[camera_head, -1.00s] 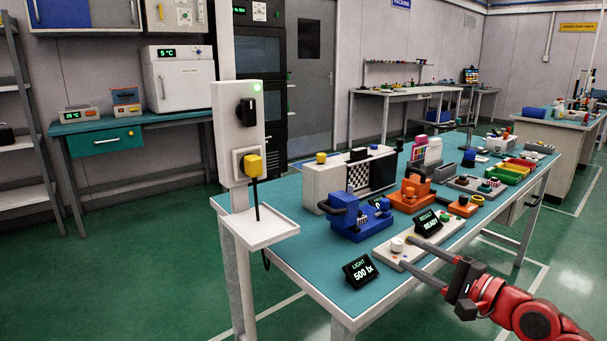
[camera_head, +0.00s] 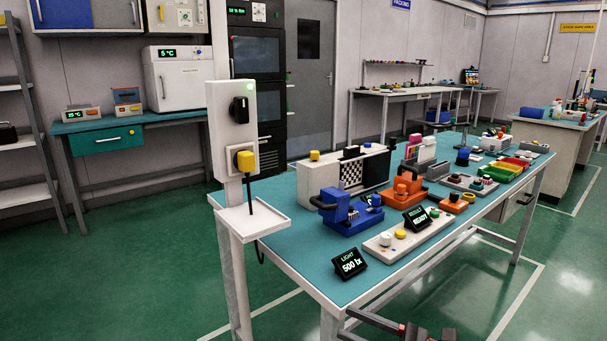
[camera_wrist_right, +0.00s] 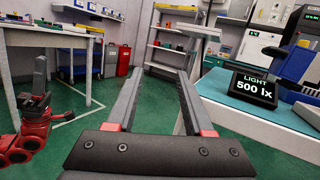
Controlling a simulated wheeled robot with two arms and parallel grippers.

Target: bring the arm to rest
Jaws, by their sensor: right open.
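My right gripper (camera_head: 345,323) shows at the bottom edge of the head view, in front of the near side of the teal-topped table (camera_head: 290,266) and below its top. Only its grey fingers and a bit of red show; the rest of the arm is cut off. In the right wrist view the gripper (camera_wrist_right: 165,72) is open, with nothing between its two fingers. A red arm that looks like my left one shows at the left of the wrist view, its dark gripper (camera_wrist_right: 38,103) pointing up; its jaws are too small to judge.
On the table, a light meter display (camera_head: 350,262) reads 500 lx beside a white panel with knobs (camera_head: 384,246). A blue device (camera_head: 345,212) and an orange device (camera_head: 405,190) stand behind. A white post (camera_head: 226,155) rises at the left corner.

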